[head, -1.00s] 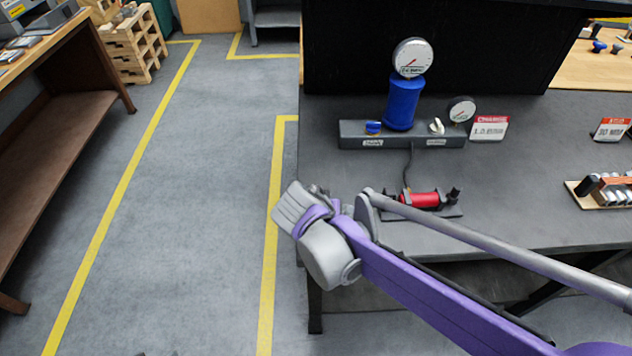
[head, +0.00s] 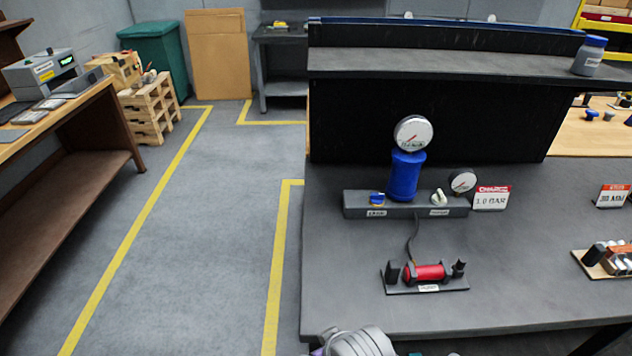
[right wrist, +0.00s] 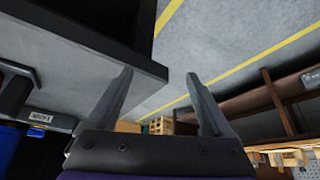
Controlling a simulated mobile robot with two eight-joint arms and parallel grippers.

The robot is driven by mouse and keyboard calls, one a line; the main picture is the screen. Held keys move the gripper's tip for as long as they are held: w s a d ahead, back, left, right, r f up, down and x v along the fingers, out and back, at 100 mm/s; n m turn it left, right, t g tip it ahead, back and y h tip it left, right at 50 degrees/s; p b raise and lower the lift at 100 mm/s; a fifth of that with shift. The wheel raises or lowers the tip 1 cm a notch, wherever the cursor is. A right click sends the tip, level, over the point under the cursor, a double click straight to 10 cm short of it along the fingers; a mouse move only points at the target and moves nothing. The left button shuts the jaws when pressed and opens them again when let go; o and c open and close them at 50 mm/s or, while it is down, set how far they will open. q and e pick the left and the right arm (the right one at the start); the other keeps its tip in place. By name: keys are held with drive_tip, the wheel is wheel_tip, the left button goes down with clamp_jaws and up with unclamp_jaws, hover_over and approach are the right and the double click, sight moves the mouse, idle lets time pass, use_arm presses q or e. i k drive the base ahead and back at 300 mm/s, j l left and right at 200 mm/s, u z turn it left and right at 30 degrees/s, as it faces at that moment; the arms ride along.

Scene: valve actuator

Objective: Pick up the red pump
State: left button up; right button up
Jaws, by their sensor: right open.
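The red pump (head: 428,272) is a small red cylinder between black end pieces on a dark base plate, near the front of the dark grey bench (head: 520,290). A thin hose runs from it to the grey block (head: 405,211) behind. My right gripper (right wrist: 160,74) is open and empty in the right wrist view, with the bench edge and floor beyond its fingers. In the head view only a grey part of an arm shows at the bottom edge, below and left of the pump; no fingers show there. My left gripper is not in view.
A blue cylinder (head: 405,178) with a gauge (head: 413,133) stands on the block, with a smaller gauge (head: 462,181) and a price sign (head: 491,197) to its right. A wooden-based part (head: 610,262) lies far right. The bench between is clear.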

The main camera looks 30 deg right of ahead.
sight(412, 278)
drive_tip(key=z, duration=2)
